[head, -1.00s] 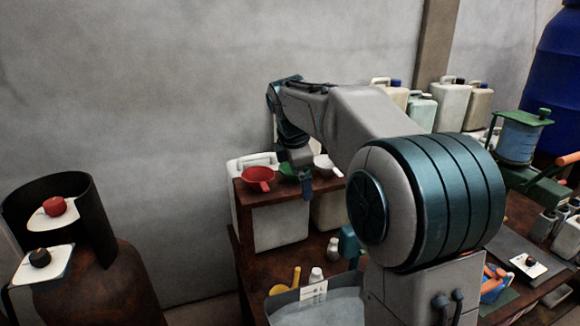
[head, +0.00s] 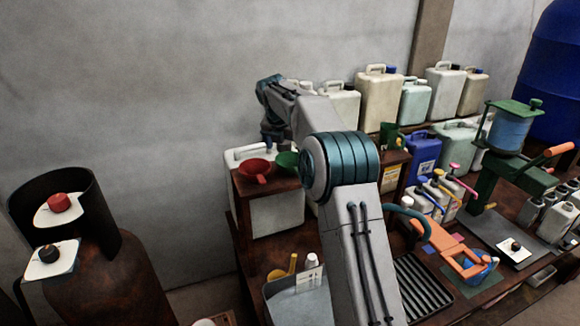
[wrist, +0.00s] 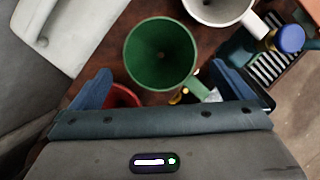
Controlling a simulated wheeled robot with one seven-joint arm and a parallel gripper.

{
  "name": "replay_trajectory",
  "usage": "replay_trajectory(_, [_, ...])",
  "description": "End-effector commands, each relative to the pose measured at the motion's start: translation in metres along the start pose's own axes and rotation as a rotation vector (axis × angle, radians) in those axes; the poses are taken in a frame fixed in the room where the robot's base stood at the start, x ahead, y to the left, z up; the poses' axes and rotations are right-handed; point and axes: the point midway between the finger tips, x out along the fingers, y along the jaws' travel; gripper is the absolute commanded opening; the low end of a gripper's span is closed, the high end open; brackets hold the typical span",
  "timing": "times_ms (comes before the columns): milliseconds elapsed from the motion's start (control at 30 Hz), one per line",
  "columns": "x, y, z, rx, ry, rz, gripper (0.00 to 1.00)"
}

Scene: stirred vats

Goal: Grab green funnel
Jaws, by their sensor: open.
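The green funnel (head: 286,162) stands on the brown shelf, partly hidden by my arm in the head view. In the wrist view the green funnel (wrist: 160,50) shows from above, its round mouth just beyond my fingertips and its handle pointing down right toward the right finger. My gripper (wrist: 161,85) is open, one blue finger on each side, with nothing held. In the head view my wrist hangs at the back of the shelf; the fingers are not clear there.
A red funnel (head: 257,168) is left of the green one; its rim (wrist: 122,96) shows by my left finger. A white funnel (wrist: 218,8) is at the upper right of the wrist view. Several canisters (head: 380,98) stand behind, along the wall.

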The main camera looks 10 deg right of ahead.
Motion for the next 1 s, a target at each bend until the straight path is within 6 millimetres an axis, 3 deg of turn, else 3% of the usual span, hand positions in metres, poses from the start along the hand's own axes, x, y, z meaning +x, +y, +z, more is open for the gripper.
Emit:
replay_trajectory(267, [0.023,0.0,0.001,0.002,0.001,-0.001,1.0])
replay_trajectory(600, [0.067,0.0,0.002,0.002,0.001,-0.001,1.0])
replay_trajectory(867, [0.07,0.001,0.001,0.002,0.0,0.0,1.0])
replay_trajectory(967, [0.07,0.001,0.001,0.002,0.0,0.0,0.72])
replay_trajectory(1000, [0.07,0.001,0.001,0.002,0.0,0.0,0.68])
